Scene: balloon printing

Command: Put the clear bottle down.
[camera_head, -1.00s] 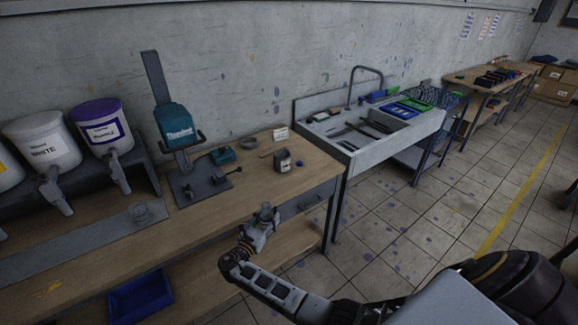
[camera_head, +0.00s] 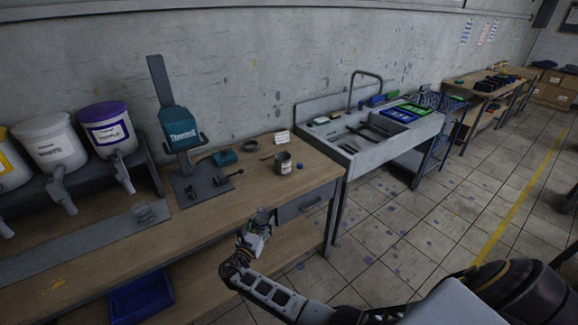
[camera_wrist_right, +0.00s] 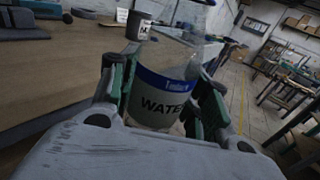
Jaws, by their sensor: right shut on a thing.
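The clear bottle (camera_wrist_right: 160,95) shows in the right wrist view, with a blue band and the word WATER on its label. My right gripper (camera_wrist_right: 166,100) is shut on it, one green-grey finger at each side. The bottle looks tilted in that view, and its top runs out of the picture. In the head view my right gripper (camera_head: 262,220) is at the front edge of the wooden bench (camera_head: 225,225), near its right end. The bottle is too small there to make out clearly. My left gripper is not in view.
Paint buckets (camera_head: 108,130) are at the left. A sink (camera_head: 375,140) stands beyond the bench. The bench's front middle is clear.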

